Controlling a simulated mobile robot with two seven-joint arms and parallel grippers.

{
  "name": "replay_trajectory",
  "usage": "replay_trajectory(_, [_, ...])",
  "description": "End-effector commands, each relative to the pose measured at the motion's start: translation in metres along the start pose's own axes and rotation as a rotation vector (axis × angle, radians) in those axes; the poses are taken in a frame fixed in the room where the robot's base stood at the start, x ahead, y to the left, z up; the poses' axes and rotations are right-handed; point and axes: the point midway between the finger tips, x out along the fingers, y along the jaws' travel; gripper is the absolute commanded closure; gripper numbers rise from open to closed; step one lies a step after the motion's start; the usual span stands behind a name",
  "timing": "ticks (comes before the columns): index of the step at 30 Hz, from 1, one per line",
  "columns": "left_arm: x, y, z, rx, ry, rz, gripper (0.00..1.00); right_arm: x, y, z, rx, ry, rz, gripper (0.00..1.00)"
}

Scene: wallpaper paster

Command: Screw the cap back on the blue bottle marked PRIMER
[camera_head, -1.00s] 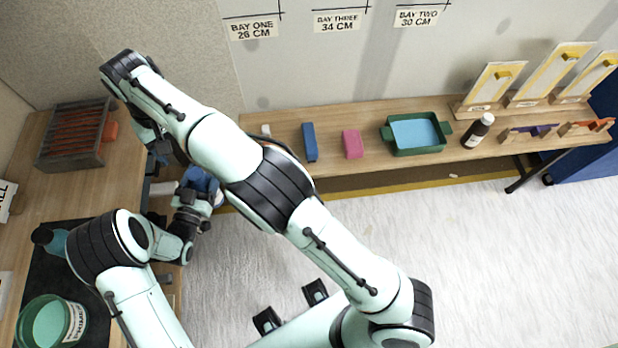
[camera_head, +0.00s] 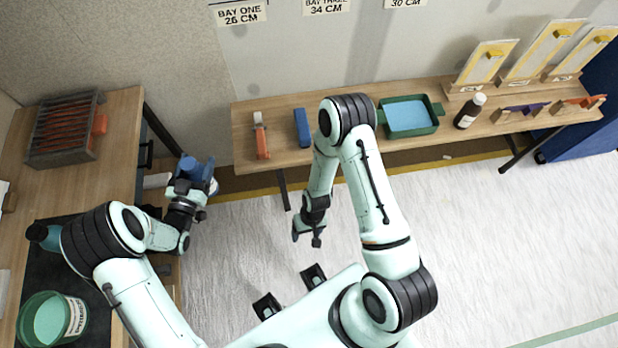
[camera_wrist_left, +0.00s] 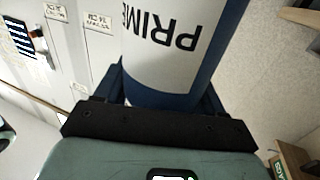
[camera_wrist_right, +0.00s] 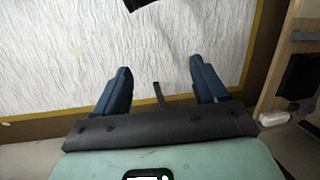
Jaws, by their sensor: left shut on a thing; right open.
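The blue bottle (camera_head: 197,168) is held at the left of the head view, off the edge of the left workbench. In the left wrist view its white label reads "PRIME" (camera_wrist_left: 160,45), with the rest turned out of sight. My left gripper (camera_head: 187,188) is shut on the bottle. The bottle's mouth is out of the left wrist view and too small to make out in the head view. My right gripper (camera_head: 308,238) is open and empty above the floor, right of the bottle; its spread fingers (camera_wrist_right: 160,88) show in the right wrist view. I cannot identify the cap.
The back bench (camera_head: 360,150) holds an orange tool (camera_head: 262,142), a blue block (camera_head: 302,128), a green tray (camera_head: 436,125) and a brown bottle (camera_head: 469,112). The left bench holds a rack (camera_head: 62,130) and a green tub (camera_head: 30,300). The floor between is clear.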

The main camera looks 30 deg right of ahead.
Motion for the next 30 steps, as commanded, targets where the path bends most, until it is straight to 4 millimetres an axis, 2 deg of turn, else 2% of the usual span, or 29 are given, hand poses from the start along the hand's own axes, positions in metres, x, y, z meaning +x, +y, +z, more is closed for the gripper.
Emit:
replay_trajectory(1, [0.0,0.0,0.0,0.0,0.001,0.0,1.0,0.004,0.004,0.024,0.027,-0.011,-0.02,0.28])
replay_trajectory(3, [0.0,0.0,0.0,0.0,0.001,0.0,1.0,0.006,0.004,0.048,0.051,-0.011,-0.043,0.28])
replay_trajectory(6, [0.0,0.0,0.0,0.0,0.001,0.0,1.0,0.006,0.003,0.071,0.077,-0.007,-0.069,0.28])
replay_trajectory(9, [0.0,0.0,0.0,0.0,0.001,0.0,1.0,0.004,0.001,0.085,0.092,-0.002,-0.084,0.28])
replay_trajectory(13, [0.0,0.0,0.0,0.0,0.001,0.0,1.0,0.003,0.0,0.09,0.098,0.001,-0.091,0.28])
replay_trajectory(30, [0.0,0.0,-0.001,0.0,0.001,-0.001,1.0,0.003,0.001,0.089,0.098,0.001,-0.09,0.28])
